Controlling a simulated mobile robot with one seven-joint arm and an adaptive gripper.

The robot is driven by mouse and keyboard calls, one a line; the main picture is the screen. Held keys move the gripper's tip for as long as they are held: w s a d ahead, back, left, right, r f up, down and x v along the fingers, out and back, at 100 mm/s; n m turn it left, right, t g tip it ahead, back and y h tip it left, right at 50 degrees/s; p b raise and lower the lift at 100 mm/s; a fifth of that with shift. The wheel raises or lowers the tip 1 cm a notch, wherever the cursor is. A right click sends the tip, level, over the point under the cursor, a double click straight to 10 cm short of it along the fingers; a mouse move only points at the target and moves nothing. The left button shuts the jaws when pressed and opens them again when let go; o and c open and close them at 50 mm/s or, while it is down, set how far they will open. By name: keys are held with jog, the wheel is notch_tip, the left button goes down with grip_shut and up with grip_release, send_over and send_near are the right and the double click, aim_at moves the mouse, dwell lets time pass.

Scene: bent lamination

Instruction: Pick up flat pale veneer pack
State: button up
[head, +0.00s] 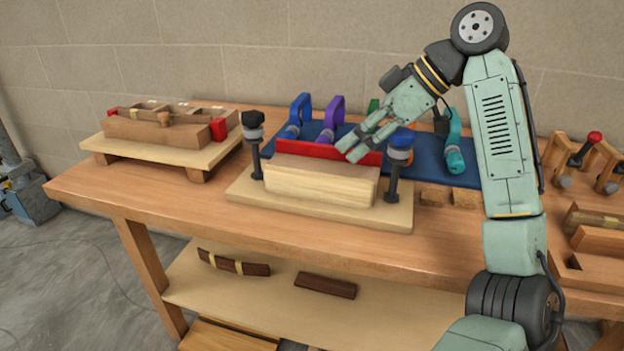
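A pale, straight wooden block (318,187) with fine lines along its front face sits on a pale base board in the middle of the bench. It is the palest flat piece on the bench top, but I cannot tell for sure whether it is the veneer pack. A red strip (310,149) stands along its back edge. My gripper (349,151) is above the right part of the red strip, pointing down and left. Its fingers look apart, with nothing visible between them. I cannot tell whether a fingertip touches the strip.
Black posts, one blue-topped (399,165), flank the block. Coloured clamps, including a purple one (333,118), lie on a blue mat (455,178) behind. A wooden form (165,130) stands at left. Dark strips (325,285) lie on the lower shelf. The bench's left front is clear.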

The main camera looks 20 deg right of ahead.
aim_at(319, 175)
jog(key=x, duration=0.3)
jog(key=shift+a+f, duration=0.2)
jog(key=shift+p+x, duration=0.65)
jog(key=shift+x, duration=2.1)
jog(key=shift+d+f, duration=0.1)
jog(key=shift+f, duration=0.15)
grip_shut()
